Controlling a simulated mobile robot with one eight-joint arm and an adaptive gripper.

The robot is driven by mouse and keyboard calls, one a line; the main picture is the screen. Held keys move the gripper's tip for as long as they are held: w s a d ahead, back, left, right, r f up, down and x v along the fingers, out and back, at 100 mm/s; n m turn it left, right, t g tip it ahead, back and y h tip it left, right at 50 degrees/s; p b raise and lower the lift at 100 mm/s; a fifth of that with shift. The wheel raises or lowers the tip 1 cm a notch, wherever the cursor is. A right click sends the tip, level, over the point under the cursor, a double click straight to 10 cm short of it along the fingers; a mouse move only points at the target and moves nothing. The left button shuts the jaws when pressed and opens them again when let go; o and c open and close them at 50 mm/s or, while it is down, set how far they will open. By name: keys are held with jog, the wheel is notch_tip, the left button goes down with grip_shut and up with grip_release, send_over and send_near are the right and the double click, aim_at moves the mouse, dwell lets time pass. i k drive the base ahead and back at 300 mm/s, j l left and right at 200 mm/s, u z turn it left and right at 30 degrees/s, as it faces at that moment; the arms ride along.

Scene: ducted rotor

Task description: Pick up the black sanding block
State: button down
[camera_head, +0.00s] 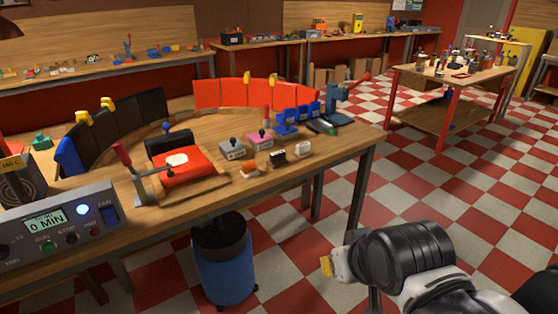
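A small black block (278,157), which looks like the black sanding block, lies near the front edge of the wooden workbench (225,197). It sits between an orange-brown block with a pale part (249,170) on its left and a white block (303,149) on its right. My gripper (340,272) is at the lower right, in front of the bench and apart from it, over the checkered floor. A yellow tip shows at its left end. The fingers are small and partly hidden, so I cannot tell whether they are open.
A grey block (231,149) and a pink block (260,139) with knobs stand behind the small blocks. A red clamp-like fixture (180,168) is to the left, a blue press (338,102) at the right corner. A blue bin (224,265) stands below.

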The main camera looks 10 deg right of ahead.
aim_at(278, 159)
jog(key=i+j+z, duration=0.4)
jog(key=i+j, duration=0.25)
jog(key=i+j+z, duration=0.25)
jog(key=j, duration=0.15)
jog(key=i+j+z, duration=0.2)
jog(key=j, duration=0.25)
jog(key=i+j+z, duration=0.2)
jog(key=j, duration=0.3)
jog(key=i, duration=0.05)
